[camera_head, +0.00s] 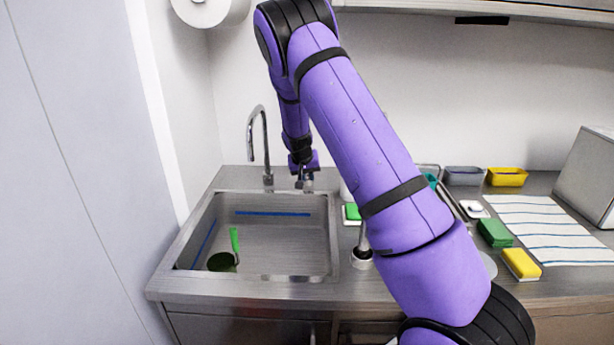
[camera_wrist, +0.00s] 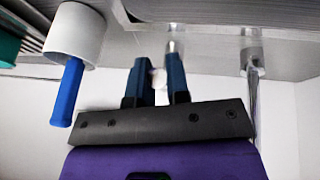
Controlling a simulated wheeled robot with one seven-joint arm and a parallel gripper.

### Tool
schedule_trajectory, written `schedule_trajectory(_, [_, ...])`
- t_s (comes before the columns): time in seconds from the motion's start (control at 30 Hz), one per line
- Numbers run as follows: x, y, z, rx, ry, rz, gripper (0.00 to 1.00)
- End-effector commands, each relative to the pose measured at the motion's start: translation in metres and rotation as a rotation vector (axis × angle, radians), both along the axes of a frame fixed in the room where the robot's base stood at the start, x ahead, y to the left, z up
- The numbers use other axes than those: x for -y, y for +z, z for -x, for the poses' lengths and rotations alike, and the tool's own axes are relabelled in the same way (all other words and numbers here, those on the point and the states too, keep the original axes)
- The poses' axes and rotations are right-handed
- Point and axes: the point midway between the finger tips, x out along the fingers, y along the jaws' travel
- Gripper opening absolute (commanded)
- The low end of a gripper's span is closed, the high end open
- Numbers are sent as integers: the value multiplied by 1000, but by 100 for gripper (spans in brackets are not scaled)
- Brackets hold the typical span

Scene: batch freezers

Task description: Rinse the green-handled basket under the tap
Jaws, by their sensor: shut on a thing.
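The green-handled basket (camera_head: 222,262) sits at the near left of the sink basin (camera_head: 285,262), its green handle (camera_head: 234,240) standing up. It is small and dark here. The tap (camera_head: 264,140) stands behind the basin, its curved spout well behind the basket; I see no water stream. My gripper (camera_head: 304,180) is behind the basin, right of the tap, shut on a small metal tap lever (camera_head: 307,186). In the wrist view, upside down, my gripper (camera_wrist: 161,72) has its two fingers around a small pale part of this lever, and the tap (camera_wrist: 252,62) is at right.
A white pot (camera_wrist: 75,32) with a blue handle (camera_wrist: 67,92) stands near my gripper. Green (camera_head: 494,233) and yellow (camera_head: 521,264) sponges and a striped towel (camera_head: 545,225) lie on the right counter. Blue lines mark the basin walls. My arm hides the middle counter.

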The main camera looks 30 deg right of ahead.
Motion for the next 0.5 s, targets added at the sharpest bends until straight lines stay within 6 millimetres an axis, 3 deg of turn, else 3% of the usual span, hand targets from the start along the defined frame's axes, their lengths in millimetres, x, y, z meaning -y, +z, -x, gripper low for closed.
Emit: schedule_trajectory(0.5, [25,1,13,1,185,0,0])
